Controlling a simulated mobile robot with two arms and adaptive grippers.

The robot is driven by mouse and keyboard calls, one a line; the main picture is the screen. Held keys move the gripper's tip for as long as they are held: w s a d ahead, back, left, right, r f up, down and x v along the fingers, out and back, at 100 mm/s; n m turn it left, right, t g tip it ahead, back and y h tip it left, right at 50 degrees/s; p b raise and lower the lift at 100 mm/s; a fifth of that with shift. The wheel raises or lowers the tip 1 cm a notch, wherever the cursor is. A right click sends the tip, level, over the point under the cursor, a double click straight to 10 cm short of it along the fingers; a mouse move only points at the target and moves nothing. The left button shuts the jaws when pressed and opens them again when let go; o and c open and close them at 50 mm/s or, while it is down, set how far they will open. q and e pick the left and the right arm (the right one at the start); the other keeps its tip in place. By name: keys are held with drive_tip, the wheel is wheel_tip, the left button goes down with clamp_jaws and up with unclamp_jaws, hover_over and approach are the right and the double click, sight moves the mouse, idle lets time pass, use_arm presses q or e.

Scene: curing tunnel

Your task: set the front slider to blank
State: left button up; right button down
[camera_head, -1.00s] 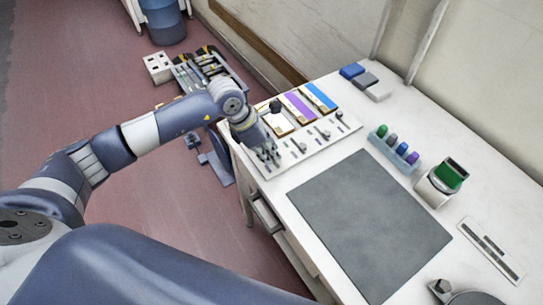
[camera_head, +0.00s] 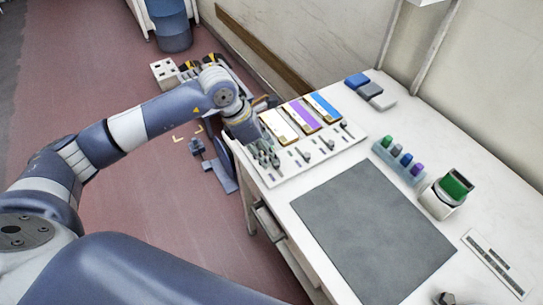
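A white slider panel (camera_head: 322,160) lies at the left end of the white table. Along its back edge are a white card (camera_head: 279,127), a purple card (camera_head: 303,115) and a blue card (camera_head: 325,105). Small dark slider knobs (camera_head: 306,157) stand in slots on the panel. My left gripper (camera_head: 268,160) points down at the panel's near left end, in front of the white card. Its fingers cover that area, so I cannot tell whether they touch or hold a slider, or which slider is beneath. My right gripper is not in view.
A dark grey mat (camera_head: 372,232) covers the middle of the table. Right of the panel are a rack of coloured pegs (camera_head: 400,160) and a green-topped device (camera_head: 446,194). Blue and grey blocks (camera_head: 370,90) sit at the back.

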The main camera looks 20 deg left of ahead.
use_arm(q)
drive_tip(key=v, duration=0.6)
drive_tip(key=shift+r, duration=0.3)
drive_tip(key=shift+a, duration=0.1)
